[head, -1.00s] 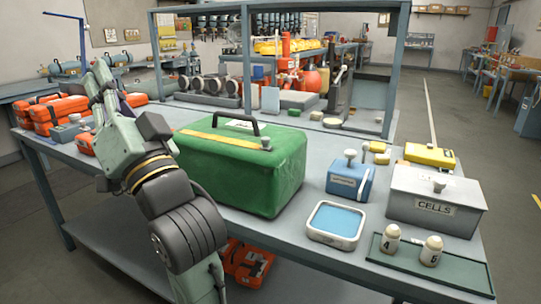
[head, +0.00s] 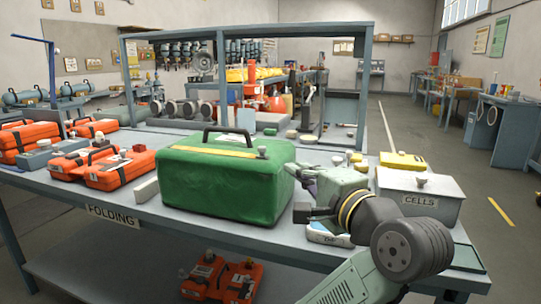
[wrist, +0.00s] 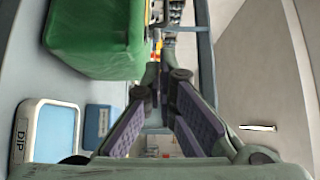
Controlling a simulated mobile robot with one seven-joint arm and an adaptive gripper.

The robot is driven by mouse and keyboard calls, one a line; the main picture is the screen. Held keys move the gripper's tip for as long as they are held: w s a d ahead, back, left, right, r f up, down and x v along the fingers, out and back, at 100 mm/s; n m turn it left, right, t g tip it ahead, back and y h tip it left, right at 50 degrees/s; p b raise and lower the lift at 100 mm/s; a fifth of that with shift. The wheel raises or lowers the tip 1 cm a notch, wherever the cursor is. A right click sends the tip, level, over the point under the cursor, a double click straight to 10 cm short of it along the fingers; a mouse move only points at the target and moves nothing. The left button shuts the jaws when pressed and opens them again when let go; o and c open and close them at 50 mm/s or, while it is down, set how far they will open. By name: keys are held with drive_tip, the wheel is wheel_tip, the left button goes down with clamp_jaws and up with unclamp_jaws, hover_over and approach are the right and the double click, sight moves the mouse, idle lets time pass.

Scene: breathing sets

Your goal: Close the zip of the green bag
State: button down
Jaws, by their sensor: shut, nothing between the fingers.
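The green bag (head: 222,186) stands upright on the workbench, left of centre in the head view. A yellow strip (head: 212,150) runs across its top, with a small pale knob (head: 262,151) at the strip's right end. Whether the zip is open or closed I cannot tell. My gripper (head: 308,178) is just right of the bag, its fingers shut and empty. In the wrist view the purple-padded fingers (wrist: 163,84) meet at their tips, and the bag (wrist: 95,42) shows at upper left, apart from them. The bag's top is out of sight there.
A DIP tray (wrist: 52,135) and a blue box (wrist: 97,122) lie near my gripper. A CELLS box (head: 420,197) and a yellow case (head: 403,162) stand to the right. Orange cases (head: 122,167) fill the bench's left. A frame rises behind the bag.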

sight(173, 151)
drive_tip(key=p+x, duration=0.1)
drive_tip(key=x, duration=1.1)
drive_tip(key=shift+w+a, duration=0.2)
drive_tip(key=shift+a, duration=0.1)
drive_tip(key=w+a+p, duration=0.1)
drive_tip(key=w+a, duration=0.1)
drive_tip(key=a, duration=0.6)
drive_tip(key=w+a+p, duration=0.1)
drive_tip(key=w+a, duration=0.2)
drive_tip(key=a, duration=0.5)
drive_tip(key=w+a+p, duration=0.1)
drive_tip(key=w+a, duration=0.2)
drive_tip(key=a, duration=0.6)
drive_tip(key=shift+p, duration=0.3)
